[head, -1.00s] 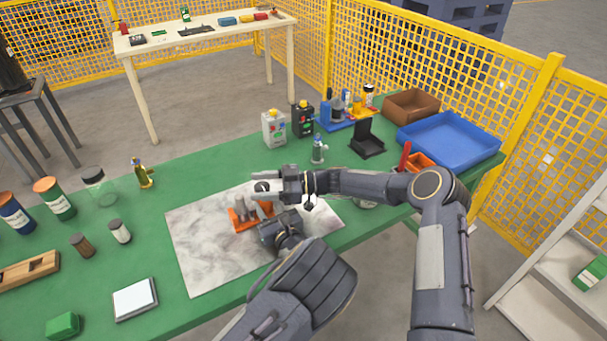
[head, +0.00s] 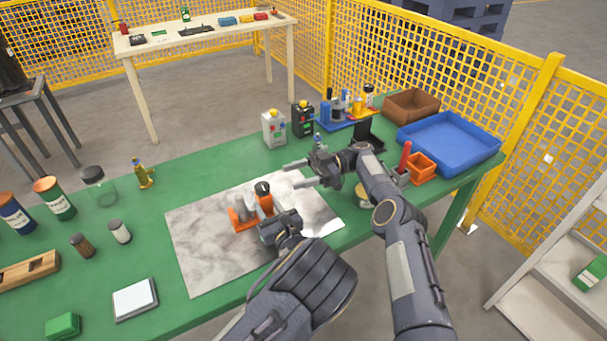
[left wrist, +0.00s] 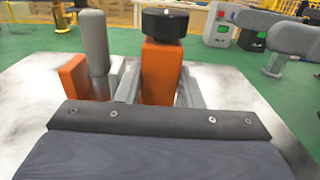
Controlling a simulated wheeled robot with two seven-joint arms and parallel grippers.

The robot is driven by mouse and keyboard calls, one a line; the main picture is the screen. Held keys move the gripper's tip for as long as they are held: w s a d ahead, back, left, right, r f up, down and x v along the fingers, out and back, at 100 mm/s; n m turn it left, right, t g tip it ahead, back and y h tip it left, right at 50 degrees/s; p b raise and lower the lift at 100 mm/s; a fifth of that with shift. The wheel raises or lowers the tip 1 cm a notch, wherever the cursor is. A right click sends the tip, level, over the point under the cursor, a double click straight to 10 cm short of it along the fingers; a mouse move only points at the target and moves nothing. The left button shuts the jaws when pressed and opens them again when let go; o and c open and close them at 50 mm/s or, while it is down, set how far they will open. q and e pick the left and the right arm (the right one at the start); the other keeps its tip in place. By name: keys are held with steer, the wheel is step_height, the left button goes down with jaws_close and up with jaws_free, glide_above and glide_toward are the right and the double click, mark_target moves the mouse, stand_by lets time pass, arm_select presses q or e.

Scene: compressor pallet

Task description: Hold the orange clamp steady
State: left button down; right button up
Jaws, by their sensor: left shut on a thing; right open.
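The orange clamp (head: 242,223) stands on the grey marbled mat (head: 200,262). It has a grey cylinder between its uprights and a black knob on top of its right upright. In the left wrist view the clamp's orange upright (left wrist: 161,72) with the black knob stands between my left gripper's fingers (left wrist: 156,88). My left gripper (head: 268,219) is shut on this upright, and its fingertips are partly hidden in the head view. My right gripper (head: 298,183) is open and empty, above the mat's back right part, apart from the clamp.
A blue tray (head: 450,143), a brown bin (head: 411,104) and a small orange bin (head: 422,168) stand at the right. The mat's left part is clear.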

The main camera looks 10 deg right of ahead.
steer(key=shift+d, duration=0.8)
steer(key=w+a+r+m+t+h, duration=0.1)
steer(key=w+a+r+m+t, duration=0.1)
steer(key=w+r+m+t, duration=0.55)
steer(key=w+a+r+m+t+h, duration=0.15)
steer(key=w+r+m+t, duration=0.25)
steer(key=w+r+t, duration=0.65)
steer(key=m+g+h, duration=0.6)
steer(key=g+h, duration=0.4)
steer(key=h, duration=0.4)
glide_toward(262, 186)
steer(key=shift+n, duration=0.25)
steer(key=x, duration=0.8)
steer(key=shift+w+f, duration=0.1)
steer(key=shift+f, duration=0.1)
